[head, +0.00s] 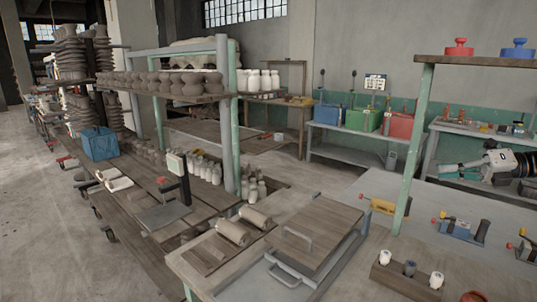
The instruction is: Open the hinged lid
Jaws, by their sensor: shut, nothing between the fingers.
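A square brown wooden lid (325,222) lies flat, apparently closed, on the bench in the lower middle of the head view. A grey metal bar handle (297,238) is fixed on its left part. A second grey handle (285,276) sits lower, by the near edge. The hinge cannot be made out, and what is under the lid is hidden. My gripper (446,168) shows at the right, pointing left, well apart from the lid and beyond it in the picture. It is shut and empty.
Two clay cylinders (232,232) lie left of the lid. A wooden block with small jars (408,277) stands to its right. A green post (414,150) rises between the lid and my gripper. Toggle clamps (462,230) sit on the right bench. A loaded shelf (170,92) stands left.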

